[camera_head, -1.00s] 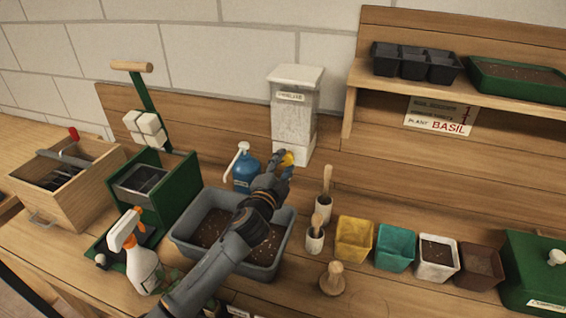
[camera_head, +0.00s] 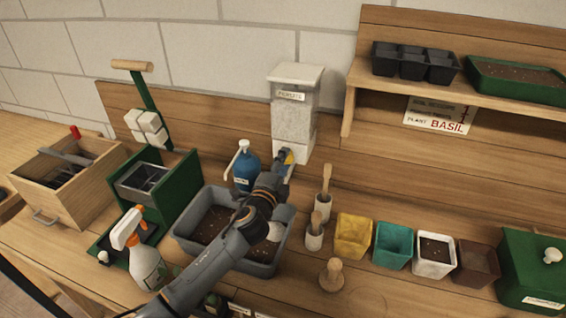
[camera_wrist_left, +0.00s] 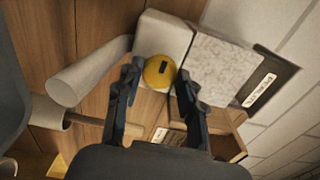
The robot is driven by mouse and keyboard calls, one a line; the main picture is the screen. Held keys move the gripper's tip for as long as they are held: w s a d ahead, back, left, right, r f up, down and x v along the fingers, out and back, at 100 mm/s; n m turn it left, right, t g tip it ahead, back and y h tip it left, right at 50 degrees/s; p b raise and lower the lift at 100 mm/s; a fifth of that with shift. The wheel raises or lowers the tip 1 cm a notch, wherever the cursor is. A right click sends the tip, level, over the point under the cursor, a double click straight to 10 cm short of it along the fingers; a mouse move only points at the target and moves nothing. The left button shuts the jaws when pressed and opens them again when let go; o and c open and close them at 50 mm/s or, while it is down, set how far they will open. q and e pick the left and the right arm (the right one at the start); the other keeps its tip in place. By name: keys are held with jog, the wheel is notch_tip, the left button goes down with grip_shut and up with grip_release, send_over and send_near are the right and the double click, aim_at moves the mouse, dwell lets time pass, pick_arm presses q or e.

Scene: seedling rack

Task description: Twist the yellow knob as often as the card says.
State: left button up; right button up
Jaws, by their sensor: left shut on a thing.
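The yellow knob (camera_head: 289,159) is on the front of the white base of a grey speckled dispenser (camera_head: 295,115) at the back of the bench. My left gripper (camera_head: 285,162) reaches up to it and hides most of it. In the left wrist view the round knob (camera_wrist_left: 159,71) shows a dark mark on its face. It sits between the two fingertips, and the gripper is shut on it. The card (camera_head: 437,116) hangs under the shelf on the right; "BASIL" is readable, the smaller upper lines are not. My right gripper is not in view.
A blue pump bottle (camera_head: 246,168) stands close left of my gripper. A grey soil tub (camera_head: 183,232) lies below my forearm. Pots with wooden-handled tools (camera_head: 314,238) and coloured pots, including a yellow one (camera_head: 353,237), stand to the right.

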pick_arm(q)
jog(key=o, duration=1.2)
jog(key=v, duration=1.2)
